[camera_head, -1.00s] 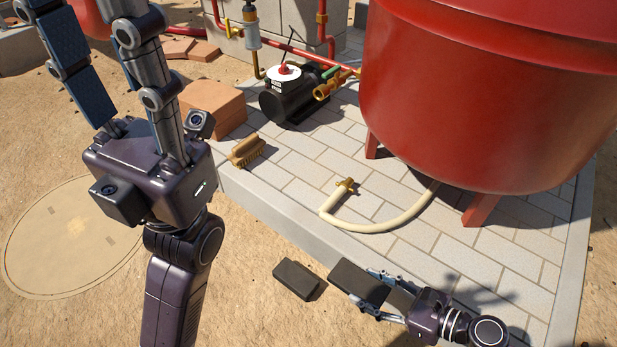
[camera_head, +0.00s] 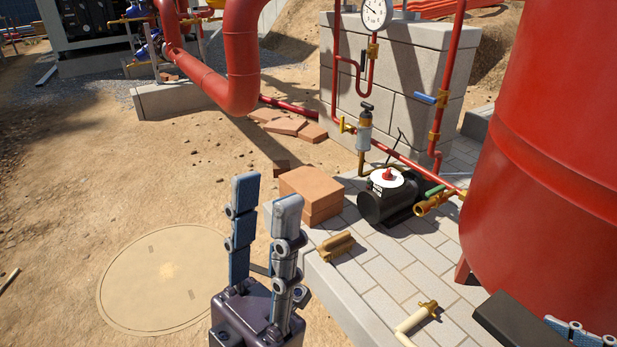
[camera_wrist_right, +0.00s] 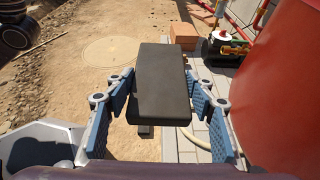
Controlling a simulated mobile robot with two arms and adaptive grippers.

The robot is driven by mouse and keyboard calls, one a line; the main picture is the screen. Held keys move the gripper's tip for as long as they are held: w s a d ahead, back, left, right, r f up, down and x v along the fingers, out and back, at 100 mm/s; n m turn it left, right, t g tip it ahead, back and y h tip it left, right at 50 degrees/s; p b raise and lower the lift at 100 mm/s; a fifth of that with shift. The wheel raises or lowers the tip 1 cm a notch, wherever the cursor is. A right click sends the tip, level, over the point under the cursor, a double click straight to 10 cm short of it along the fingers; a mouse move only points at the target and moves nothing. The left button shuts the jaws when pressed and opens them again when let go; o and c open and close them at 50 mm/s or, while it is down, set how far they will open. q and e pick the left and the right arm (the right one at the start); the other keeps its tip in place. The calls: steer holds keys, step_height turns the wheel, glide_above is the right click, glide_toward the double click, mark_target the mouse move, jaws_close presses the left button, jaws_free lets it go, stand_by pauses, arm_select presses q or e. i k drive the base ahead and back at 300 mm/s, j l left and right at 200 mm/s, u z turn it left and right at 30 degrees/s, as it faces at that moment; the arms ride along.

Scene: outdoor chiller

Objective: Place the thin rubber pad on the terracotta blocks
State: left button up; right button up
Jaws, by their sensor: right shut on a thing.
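The thin rubber pad (camera_head: 515,325) is a dark flat slab at the lower right of the head view. My right gripper (camera_wrist_right: 162,105) is shut on it, with a blue-padded finger at each side in the right wrist view, where the pad (camera_wrist_right: 162,80) reaches forward. The terracotta blocks (camera_head: 311,196) are stacked at the corner of the paved slab, left of the black pump. They also show at the top of the right wrist view (camera_wrist_right: 184,36). My left gripper (camera_head: 266,200) is open and empty, pointing up in front of the blocks.
The black pump (camera_head: 388,202) and red tank (camera_head: 550,170) stand to the right. A cream hose (camera_head: 412,322) lies on the paving. Another dark block (camera_wrist_right: 145,131) shows below the pad.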

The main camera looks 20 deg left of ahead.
mark_target(310, 180)
steer(key=i+j, duration=0.35)
steer(key=j, duration=0.15)
steer(key=i+j, duration=0.3)
steer(key=j, duration=0.2)
steer(key=i+j, duration=0.65)
steer(key=j, duration=0.3)
steer(key=i+j, duration=0.35)
steer(key=j, duration=0.15)
steer(key=i+j, duration=0.3)
steer(key=j, duration=0.2)
